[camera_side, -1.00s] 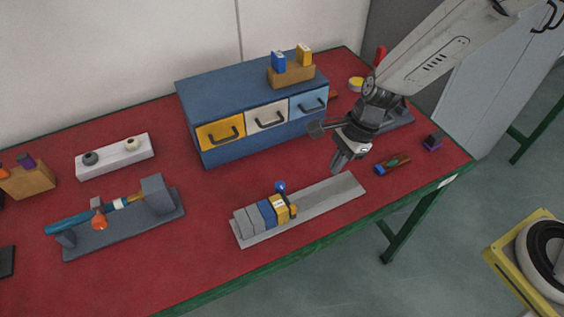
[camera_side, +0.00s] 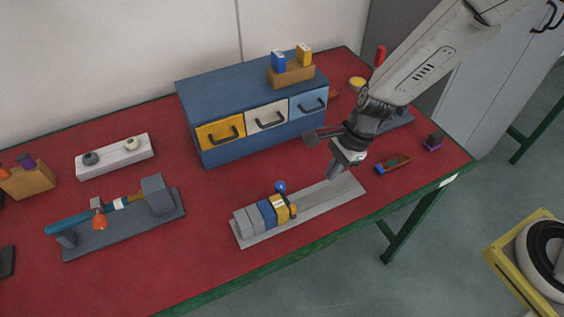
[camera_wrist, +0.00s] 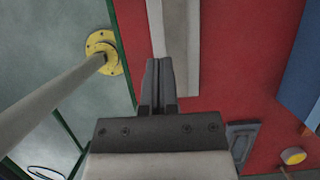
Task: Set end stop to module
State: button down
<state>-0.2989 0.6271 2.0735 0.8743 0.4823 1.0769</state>
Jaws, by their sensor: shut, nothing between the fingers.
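A grey rail (camera_side: 335,197) lies along the front of the red table. On its left part stand grey blocks (camera_side: 243,222), a blue module (camera_side: 266,212) and a yellow module (camera_side: 279,208) side by side. A small yellow piece (camera_side: 292,210) sits at the yellow module's right side, and a blue knob (camera_side: 280,187) shows just behind the modules. I cannot tell which piece is the end stop. My gripper (camera_side: 332,175) is shut and empty, pointing down at the rail's bare right part. In the wrist view its closed fingers (camera_wrist: 158,62) cover part of the rail (camera_wrist: 181,40); no module shows there.
A blue drawer cabinet (camera_side: 225,107) stands behind the rail. A grey fixture (camera_side: 120,226) stands at left. The table's green front edge (camera_side: 300,247) runs close to the rail.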

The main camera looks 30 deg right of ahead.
aim_at(296, 208)
jog(key=x, duration=0.7)
jog(key=shift+a, duration=2)
jog(key=shift+a, duration=0.65)
jog(key=d, duration=0.4)
jog(key=shift+d+r, duration=0.2)
jog(key=shift+d, duration=0.1)
jog(key=v, duration=0.9)
jog(key=shift+r, duration=0.25)
